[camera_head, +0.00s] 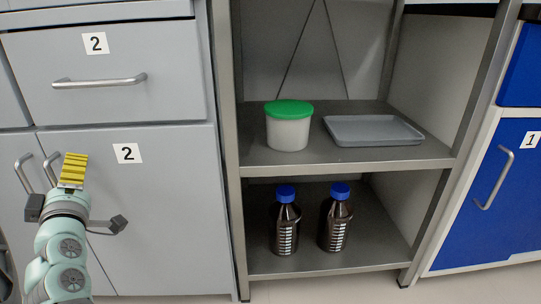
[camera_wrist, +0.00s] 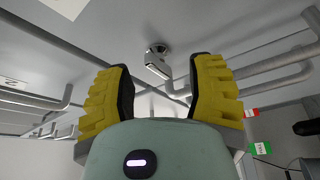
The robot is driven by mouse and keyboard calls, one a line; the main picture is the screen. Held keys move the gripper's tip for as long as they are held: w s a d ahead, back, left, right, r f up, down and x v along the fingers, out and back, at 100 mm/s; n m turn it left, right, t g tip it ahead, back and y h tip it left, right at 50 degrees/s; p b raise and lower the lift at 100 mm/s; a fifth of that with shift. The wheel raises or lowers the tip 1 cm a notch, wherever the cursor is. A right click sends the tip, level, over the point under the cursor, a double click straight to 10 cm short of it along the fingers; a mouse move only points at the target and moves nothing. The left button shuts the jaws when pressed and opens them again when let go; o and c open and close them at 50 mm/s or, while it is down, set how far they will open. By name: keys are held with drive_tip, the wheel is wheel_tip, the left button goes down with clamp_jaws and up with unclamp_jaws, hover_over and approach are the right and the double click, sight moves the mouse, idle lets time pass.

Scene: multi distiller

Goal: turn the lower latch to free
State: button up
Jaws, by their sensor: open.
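My gripper (camera_wrist: 160,85) is open, with two yellow ribbed fingers apart and nothing between them in the wrist view. A small silver turning latch (camera_wrist: 158,66) on a round base shows beyond the fingertips, on a grey panel, in the gap between them. I cannot tell whether this is the lower latch or whether a finger touches it. A red tag (camera_wrist: 251,112) and a green tag (camera_wrist: 261,148) show to the right of the fingers. In the head view my gripper (camera_head: 74,170) is in front of the grey cabinet door (camera_head: 165,210) at left; no latch shows there.
Bar handles (camera_wrist: 290,62) lie close to the right finger in the wrist view. In the head view, an open shelf (camera_head: 350,155) stands at the centre, with a green-lidded tub (camera_head: 289,130), a grey tray (camera_head: 372,130) and two brown bottles (camera_head: 285,225). A blue cabinet (camera_head: 490,215) stands right.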

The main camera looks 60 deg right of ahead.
drive_tip(key=v, duration=0.9)
drive_tip(key=shift+s, duration=0.1)
